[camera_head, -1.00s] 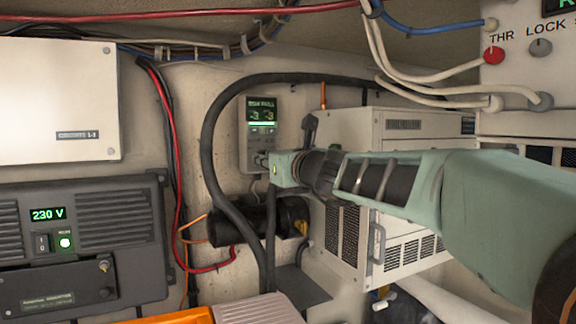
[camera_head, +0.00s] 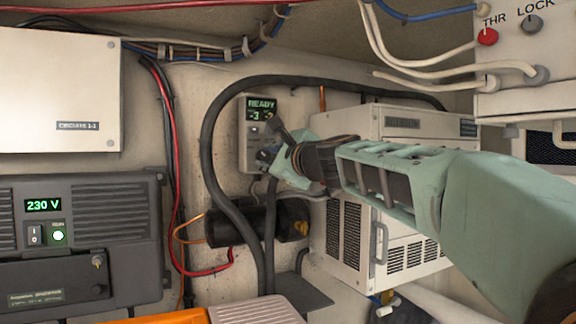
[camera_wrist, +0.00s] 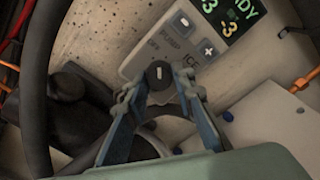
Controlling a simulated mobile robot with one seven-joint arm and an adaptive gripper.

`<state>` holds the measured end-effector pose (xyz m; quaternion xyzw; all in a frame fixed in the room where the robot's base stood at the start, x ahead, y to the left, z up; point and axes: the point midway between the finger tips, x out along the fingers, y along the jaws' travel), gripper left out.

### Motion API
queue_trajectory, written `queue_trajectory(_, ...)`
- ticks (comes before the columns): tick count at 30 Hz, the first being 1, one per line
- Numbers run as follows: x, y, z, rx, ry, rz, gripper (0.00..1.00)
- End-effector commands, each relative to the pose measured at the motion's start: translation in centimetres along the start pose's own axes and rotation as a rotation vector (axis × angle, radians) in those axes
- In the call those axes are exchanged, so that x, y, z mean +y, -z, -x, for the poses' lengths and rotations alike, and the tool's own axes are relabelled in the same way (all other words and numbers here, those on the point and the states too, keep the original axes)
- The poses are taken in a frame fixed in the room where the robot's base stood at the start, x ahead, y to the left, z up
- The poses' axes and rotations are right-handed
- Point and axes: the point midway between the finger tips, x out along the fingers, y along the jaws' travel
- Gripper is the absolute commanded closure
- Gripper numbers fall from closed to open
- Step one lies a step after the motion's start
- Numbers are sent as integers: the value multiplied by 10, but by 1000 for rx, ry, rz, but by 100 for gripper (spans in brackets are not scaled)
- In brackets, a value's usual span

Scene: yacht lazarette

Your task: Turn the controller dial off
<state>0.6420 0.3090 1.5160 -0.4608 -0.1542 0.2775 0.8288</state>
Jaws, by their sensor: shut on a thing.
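The controller (camera_head: 257,127) is a pale wall panel whose green display reads READY with figures such as -3 below. In the wrist view the controller (camera_wrist: 172,40) appears tilted, with minus and plus buttons and partly legible labels. Its dark round dial (camera_wrist: 159,74) has a pale index mark and sits low on the panel. My gripper (camera_wrist: 160,88) is shut on the dial, one finger on each side of it. In the head view my gripper (camera_head: 268,158) reaches the panel's lower part from the right and hides the dial there.
A white vented unit (camera_head: 385,190) stands right of the controller. A thick black hose (camera_head: 207,150) loops around the controller's left side. A dark 230 V unit (camera_head: 80,235) and a white box (camera_head: 60,90) are at left. Cables and a switch panel (camera_head: 520,50) are at upper right.

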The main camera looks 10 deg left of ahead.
Motion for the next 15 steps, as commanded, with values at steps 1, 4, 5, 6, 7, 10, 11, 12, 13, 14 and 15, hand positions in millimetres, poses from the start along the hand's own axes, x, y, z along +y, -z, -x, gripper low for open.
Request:
queue_trajectory(1, 1, 0, 0, -2, 3, 42, 100)
queue_trajectory(4, 0, 0, 0, -2, 4, 124, 100)
queue_trajectory(5, 0, 0, 0, -1, 3, 149, 100)
queue_trajectory(6, 0, 0, 0, -1, 3, 178, 100)
queue_trajectory(7, 0, 0, 0, -1, 3, 199, 100)
queue_trajectory(10, 0, 0, 0, -2, 3, 261, 100)
queue_trajectory(11, 0, 0, 0, -2, 3, 277, 100)
queue_trajectory(12, 0, 0, 0, -2, 3, 298, 100)
queue_trajectory(13, -1, 0, 0, -2, 3, 312, 100)
queue_trajectory(14, -1, -1, 0, -2, 3, 324, 100)
queue_trajectory(15, -1, -1, 0, -1, 3, 340, 100)
